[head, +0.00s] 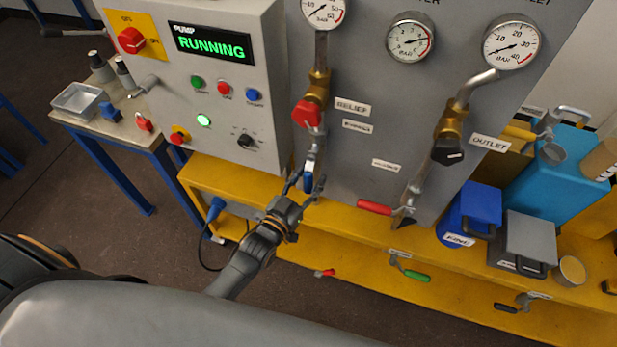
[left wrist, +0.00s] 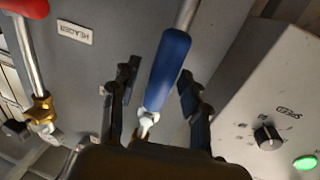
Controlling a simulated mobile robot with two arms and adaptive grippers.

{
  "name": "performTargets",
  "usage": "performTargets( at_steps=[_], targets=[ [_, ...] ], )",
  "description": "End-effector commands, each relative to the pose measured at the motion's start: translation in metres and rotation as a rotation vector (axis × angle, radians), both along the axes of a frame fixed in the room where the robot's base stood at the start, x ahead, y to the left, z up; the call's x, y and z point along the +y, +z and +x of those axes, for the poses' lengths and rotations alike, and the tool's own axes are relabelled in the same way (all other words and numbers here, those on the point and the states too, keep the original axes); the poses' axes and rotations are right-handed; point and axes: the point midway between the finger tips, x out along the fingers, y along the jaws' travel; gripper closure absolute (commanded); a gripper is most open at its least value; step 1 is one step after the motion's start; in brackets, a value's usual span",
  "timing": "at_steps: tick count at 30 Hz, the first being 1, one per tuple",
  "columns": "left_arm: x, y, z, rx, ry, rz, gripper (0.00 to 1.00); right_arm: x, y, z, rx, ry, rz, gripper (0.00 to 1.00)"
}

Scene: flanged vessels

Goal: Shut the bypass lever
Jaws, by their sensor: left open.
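A blue-handled lever (head: 308,182) hangs from the left pipe on the grey panel, below the labels RELIEF and, less legibly, BYPASS (head: 357,126). Its handle points down in the head view. My left gripper (head: 300,188) is open at this blue handle, from below. In the left wrist view the blue handle (left wrist: 167,72) runs between the two spread fingers (left wrist: 158,82), with a visible gap on each side. Its metal stem shows near the gripper's body. My right gripper is not in view.
A red lever (head: 375,207) sits to the right on the panel. The pump control box (head: 225,150) reads RUNNING and stands close on the left. A yellow bench (head: 330,222) runs below, with blue and grey containers at the right.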

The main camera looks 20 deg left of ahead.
Motion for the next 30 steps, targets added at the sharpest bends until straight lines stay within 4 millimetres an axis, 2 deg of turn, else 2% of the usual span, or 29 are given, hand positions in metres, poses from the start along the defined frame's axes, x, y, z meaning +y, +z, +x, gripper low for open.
performTargets(
  at_steps=[6, 12, 13, 23, 30],
  targets=[
    [-0.0001, 0.0, 0.0001, 0.0, 0.0, 0.0, 0.56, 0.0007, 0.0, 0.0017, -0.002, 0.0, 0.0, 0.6],
    [-0.0001, 0.0, 0.0, 0.0, 0.0, 0.0, 0.97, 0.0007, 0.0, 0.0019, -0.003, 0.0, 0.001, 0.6],
    [0.0, 0.0001, 0.0, 0.0, 0.0, 0.0, 1.0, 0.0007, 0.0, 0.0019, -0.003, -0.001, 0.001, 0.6],
    [-0.0007, -0.0003, -0.0003, 0.0, 0.0, -0.008, 1.0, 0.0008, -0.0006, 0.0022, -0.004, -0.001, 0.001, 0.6],
    [-0.0071, -0.0017, -0.0011, 0.005, -0.001, -0.09, 1.0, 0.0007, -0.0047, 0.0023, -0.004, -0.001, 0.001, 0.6]
  ],
)
